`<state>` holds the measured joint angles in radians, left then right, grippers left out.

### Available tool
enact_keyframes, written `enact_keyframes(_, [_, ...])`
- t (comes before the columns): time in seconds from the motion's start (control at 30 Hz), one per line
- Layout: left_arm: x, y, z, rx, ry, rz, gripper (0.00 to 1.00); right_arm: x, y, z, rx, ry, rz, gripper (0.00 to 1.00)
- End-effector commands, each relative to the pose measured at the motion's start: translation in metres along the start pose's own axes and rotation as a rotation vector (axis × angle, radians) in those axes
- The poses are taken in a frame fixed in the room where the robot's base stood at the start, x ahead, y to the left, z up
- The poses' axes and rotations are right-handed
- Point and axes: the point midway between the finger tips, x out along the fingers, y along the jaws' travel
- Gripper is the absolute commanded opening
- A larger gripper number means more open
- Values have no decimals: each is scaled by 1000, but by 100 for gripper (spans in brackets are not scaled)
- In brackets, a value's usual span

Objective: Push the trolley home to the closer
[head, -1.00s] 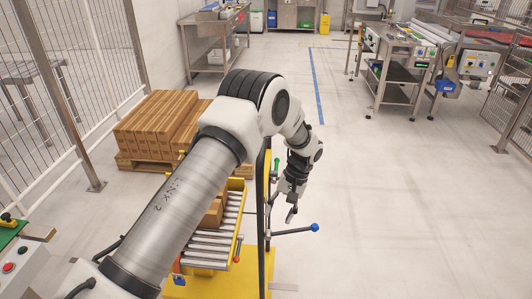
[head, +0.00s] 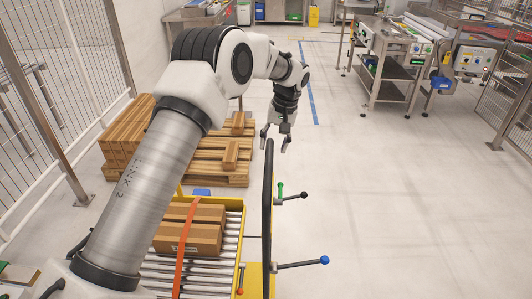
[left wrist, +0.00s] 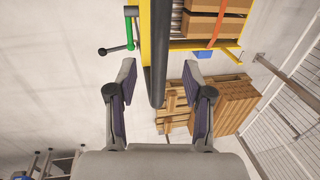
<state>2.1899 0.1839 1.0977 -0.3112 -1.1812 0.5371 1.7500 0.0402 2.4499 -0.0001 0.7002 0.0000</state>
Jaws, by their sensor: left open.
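The trolley is yellow with a roller bed (head: 162,271) at the lower middle of the head view. Brown cartons (head: 188,238) lie on it under an orange strap. A tall black bar (head: 268,215) rises at its right side, with a green-collared lever and a blue-knobbed lever (head: 300,264) sticking out. My left gripper (head: 276,143) is open and empty near the top of the black bar. In the left wrist view the black bar (left wrist: 157,55) shows between the open fingers; I cannot tell if they touch it. My right gripper is out of view. I cannot tell which machine is the closer.
A wooden pallet (head: 225,179) with stacked brown boards or flat cartons stands behind the trolley at left. A mesh fence (head: 85,80) runs along the left. Steel machines (head: 395,60) stand at the back right. The floor on the right is clear, with a blue line (head: 308,90).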

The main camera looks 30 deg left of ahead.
Motion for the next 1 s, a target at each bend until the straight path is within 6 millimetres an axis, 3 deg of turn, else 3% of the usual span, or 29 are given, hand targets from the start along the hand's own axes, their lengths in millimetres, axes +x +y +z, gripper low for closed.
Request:
enact_keyframes(0.3, [55,-1,1,1,-2,0,51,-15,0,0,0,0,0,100])
enact_keyframes(0.6, [64,0,0,1,0,1,51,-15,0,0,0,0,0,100])
enact_keyframes(0.63, [64,0,0,1,0,1,44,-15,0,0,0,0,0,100])
enact_keyframes(0.77, [64,0,0,0,0,1,0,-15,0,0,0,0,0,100])
enact_keyframes(1.0, [64,0,0,0,1,1,0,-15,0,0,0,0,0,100])
